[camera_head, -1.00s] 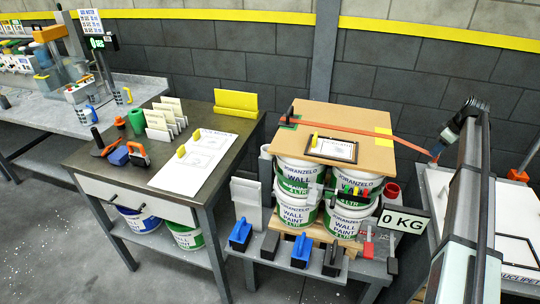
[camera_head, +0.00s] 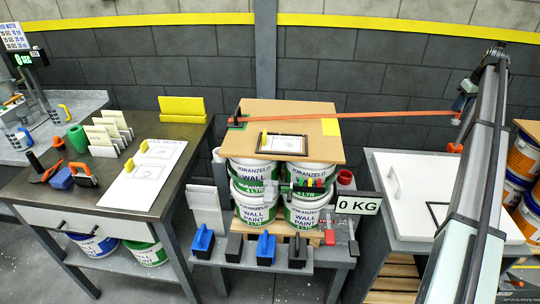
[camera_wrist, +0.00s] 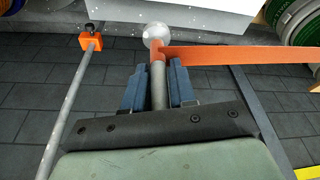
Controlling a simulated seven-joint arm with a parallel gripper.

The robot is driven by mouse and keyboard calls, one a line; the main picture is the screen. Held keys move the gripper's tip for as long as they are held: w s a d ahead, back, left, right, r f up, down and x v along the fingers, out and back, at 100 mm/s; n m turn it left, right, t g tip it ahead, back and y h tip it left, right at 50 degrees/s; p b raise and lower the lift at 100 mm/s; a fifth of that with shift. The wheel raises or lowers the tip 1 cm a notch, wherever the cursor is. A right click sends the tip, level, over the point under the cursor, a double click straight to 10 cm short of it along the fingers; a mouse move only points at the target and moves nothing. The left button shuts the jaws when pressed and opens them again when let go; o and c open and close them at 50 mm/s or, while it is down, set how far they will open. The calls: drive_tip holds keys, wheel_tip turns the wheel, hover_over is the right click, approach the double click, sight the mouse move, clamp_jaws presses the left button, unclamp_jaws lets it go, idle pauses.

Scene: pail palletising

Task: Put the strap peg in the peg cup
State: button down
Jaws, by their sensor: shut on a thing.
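My gripper (camera_head: 465,104) is raised above the right-hand bench. In the wrist view its blue fingers (camera_wrist: 158,88) are shut on the strap peg (camera_wrist: 157,74), a grey rod with a pale ball at its end. The orange strap (camera_wrist: 240,54) is joined to the peg near the ball. In the head view the strap (camera_head: 350,115) runs taut across the cardboard sheet to a dark post (camera_head: 237,117) on its left. A red open cup (camera_head: 345,178) stands beside the paint pails; I cannot tell whether it is the peg cup.
An orange block (camera_wrist: 91,42) on a thin rod stands left of the peg; it also shows in the head view (camera_head: 455,148). A white lid (camera_head: 410,190) covers the right bench. Stacked pails (camera_head: 255,190) carry the cardboard (camera_head: 290,108). Orange pails stand far right.

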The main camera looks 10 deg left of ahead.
drive_tip(key=w+a+r, duration=0.1)
drive_tip(key=w+a, duration=0.1)
drive_tip(key=a, duration=1)
drive_tip(key=w+a+r, duration=0.1)
drive_tip(key=w+a, duration=0.1)
drive_tip(key=a, duration=0.9)
drive_tip(key=s+a, duration=0.2)
drive_tip(key=a, duration=1.2)
drive_tip(key=s+a, duration=0.3)
drive_tip(key=a, duration=1.1)
drive_tip(key=s+a, duration=1)
drive_tip(key=a, duration=0.5)
drive_tip(key=s+a+f, duration=0.1)
drive_tip(key=s+a, duration=0.9)
drive_tip(key=a, duration=0.5)
drive_tip(key=s+a, duration=0.9)
drive_tip(key=a, duration=0.6)
drive_tip(key=w+d+f+m+h, duration=0.15)
drive_tip(key=w+f+m, duration=0.3)
drive_tip(key=w, duration=0.65)
drive_tip(key=w+d+f+m+h, duration=0.15)
drive_tip(key=w+f+m, duration=0.35)
drive_tip(key=w, duration=0.7)
drive_tip(key=shift+n+y, duration=0.4)
drive_tip(key=shift+n, duration=0.35)
drive_tip(key=f, duration=0.9)
drive_tip(key=shift+d+f, duration=0.25)
drive_tip(key=shift+f, duration=0.15)
